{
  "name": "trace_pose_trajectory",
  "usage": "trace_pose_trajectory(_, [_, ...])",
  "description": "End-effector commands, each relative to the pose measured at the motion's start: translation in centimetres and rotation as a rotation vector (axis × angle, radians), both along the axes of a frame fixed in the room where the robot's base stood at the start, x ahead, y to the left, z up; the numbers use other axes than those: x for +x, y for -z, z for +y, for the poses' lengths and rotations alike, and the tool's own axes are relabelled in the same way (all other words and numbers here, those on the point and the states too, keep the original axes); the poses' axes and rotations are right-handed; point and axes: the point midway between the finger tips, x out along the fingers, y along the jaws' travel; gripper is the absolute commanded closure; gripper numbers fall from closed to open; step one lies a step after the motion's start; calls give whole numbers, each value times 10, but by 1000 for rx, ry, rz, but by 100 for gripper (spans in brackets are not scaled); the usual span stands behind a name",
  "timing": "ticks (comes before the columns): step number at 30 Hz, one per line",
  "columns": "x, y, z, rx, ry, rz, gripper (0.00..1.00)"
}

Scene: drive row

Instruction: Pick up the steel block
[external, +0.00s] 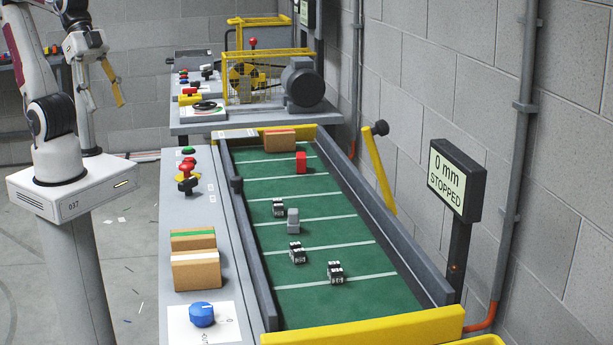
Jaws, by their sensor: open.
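A plain grey block (293,220), which looks like the steel block, stands upright on the green belt (350,250) near its middle. A dark block with white marks (278,207) is close to its upper left, and another (297,252) lies just below it. A third such block (335,271) is farther to the lower right. My gripper (105,104) is at the upper left, raised beside the grey side panel and well away from the belt. It is open, with nothing between its fingers.
A red block (301,161) and a cardboard box (279,140) stand at the belt's far end. Grey rails and yellow end bars border the belt. A yellow lever (378,170) rises at the right rail. The display (456,180) reads "0 mm STOPPED". Cardboard boxes (196,270) and knobs occupy the left panel.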

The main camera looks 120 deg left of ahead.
Motion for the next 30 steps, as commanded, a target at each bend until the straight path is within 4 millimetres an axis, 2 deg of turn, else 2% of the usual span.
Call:
trace_pose_trajectory(1, [15, -5, -5, -14, 8, -17, 49])
trace_pose_trajectory(16, [154, -57, -38, -134, 20, -219, 49])
trace_pose_trajectory(30, [282, -77, -44, -187, -57, -390, 49])
